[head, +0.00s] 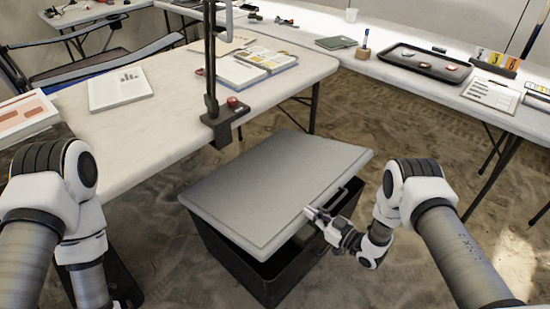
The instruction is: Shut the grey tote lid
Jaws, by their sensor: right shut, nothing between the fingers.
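The grey tote lid (275,180) lies over a black tote (240,268) on the floor in front of me. The lid is slightly tilted, and a dark gap shows between its near right edge and the tote rim. My right gripper (312,212) is shut and empty at that near right edge, with its fingertips at or very close to the lid. I cannot tell whether they touch it. My left arm comes in at the left, but its gripper is out of view.
A white table (150,120) with an open book (257,66) and a clamped post (211,70) stands behind the tote on the left. Another table at the back right bears a black tray (425,62). Sandy floor (400,130) is free right of the tote.

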